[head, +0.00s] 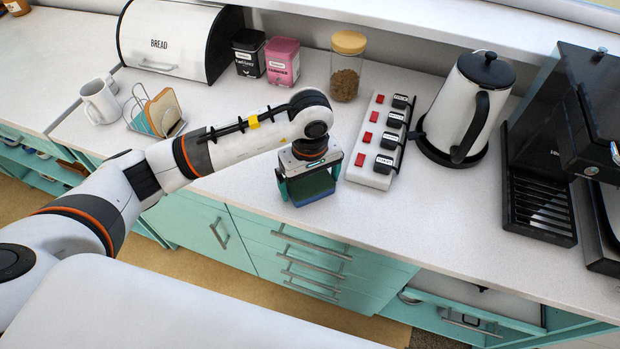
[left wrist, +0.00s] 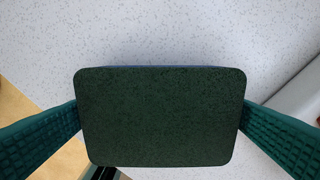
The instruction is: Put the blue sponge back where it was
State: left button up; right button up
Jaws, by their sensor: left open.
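The blue sponge (head: 312,189) has a dark green top face and a blue side. It lies on the white counter near the front edge, to the left of the power strip. In the left wrist view the sponge (left wrist: 160,118) fills the middle, green face toward the camera. My left gripper (head: 308,184) is directly over it, pointing down. Its teal fingers (left wrist: 160,125) stand one on each side of the sponge. The jaws are open, and the fingertips are close to the sponge's short sides. My right gripper is not in view.
A white power strip (head: 374,150) with red switches and black plugs lies just right of the gripper. A white kettle (head: 459,108) and a black coffee machine (head: 560,140) stand further right. A toast rack (head: 157,112) and a mug (head: 100,102) stand left. A glass jar (head: 346,75) stands behind.

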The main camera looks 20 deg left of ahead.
aim_at(310, 182)
pick_arm(q)
jog(key=shift+r, duration=0.45)
notch_tip(310, 182, up, 11)
jog(key=b, duration=0.2)
jog(key=shift+r+b, duration=0.2)
jog(key=shift+b, duration=0.1)
jog(key=shift+s+f, duration=0.1)
